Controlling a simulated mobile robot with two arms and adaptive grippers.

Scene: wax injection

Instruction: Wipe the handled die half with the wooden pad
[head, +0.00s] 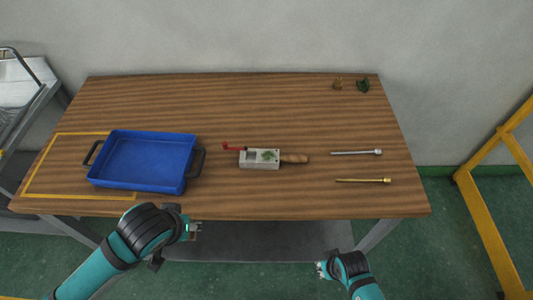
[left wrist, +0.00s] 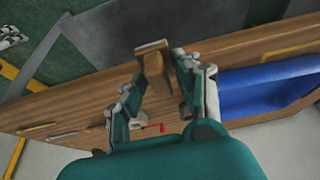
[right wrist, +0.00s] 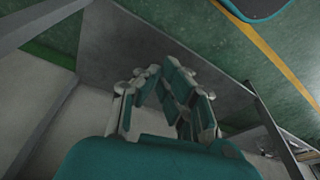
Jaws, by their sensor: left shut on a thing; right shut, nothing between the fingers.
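The handled die half (head: 259,162) lies on the middle of the wooden table, a grey block with a green patch on top and a wooden handle (head: 296,158) pointing right. The wooden pad (left wrist: 153,66) is between the fingers of my left gripper (left wrist: 156,88), which is shut on it. In the head view my left gripper (head: 194,230) is at the table's front edge, left of and in front of the die half, apart from it. My right gripper (right wrist: 154,78) is shut and empty; in the head view (head: 322,269) it is in front of the table.
A blue tray (head: 144,188) with dark handles stands at the left, partly over a yellow outline. A red piece (head: 233,147) lies by the die half's left end. A silver rod (head: 356,153) and a brass rod (head: 363,181) lie at right. Small items (head: 363,86) sit at the back right.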

